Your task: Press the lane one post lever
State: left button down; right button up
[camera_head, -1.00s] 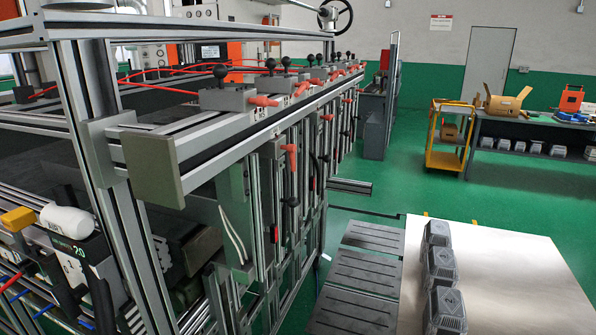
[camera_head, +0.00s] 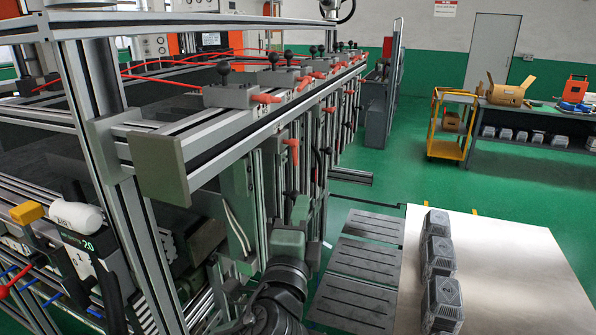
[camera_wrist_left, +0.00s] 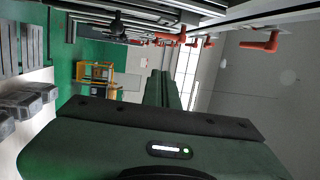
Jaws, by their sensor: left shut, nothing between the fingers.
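Red levers line the machine frame. The nearest red post lever (camera_head: 291,148) hangs on an upright below the front rail. Above it, a red handle (camera_head: 265,98) sticks out of a grey valve block with a black knob (camera_head: 223,70). No lane number is readable, so I cannot tell which is lane one. My left gripper (camera_head: 301,204) is green, points up and is shut and empty, below the post lever and apart from it in the picture. In the left wrist view its shut fingers (camera_wrist_left: 168,88) point toward a wall, with a red lever (camera_wrist_left: 262,42) upper right. My right gripper is out of view.
The aluminium front rail (camera_head: 250,138) runs above my left gripper, with several uprights beside it. Dark slotted plates (camera_head: 358,260) and a pale table (camera_head: 520,270) with grey castings (camera_head: 439,257) lie to the right. Green floor is open beyond.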

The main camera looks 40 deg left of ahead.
aim_at(295, 154)
pick_arm(q)
jog(key=s+a+p+x, duration=0.1)
jog(key=a+x, duration=0.1)
jog(key=x, duration=1)
jog(key=shift+w+a, duration=0.25)
jog(key=shift+a, duration=0.3)
jog(key=shift+f, duration=0.1)
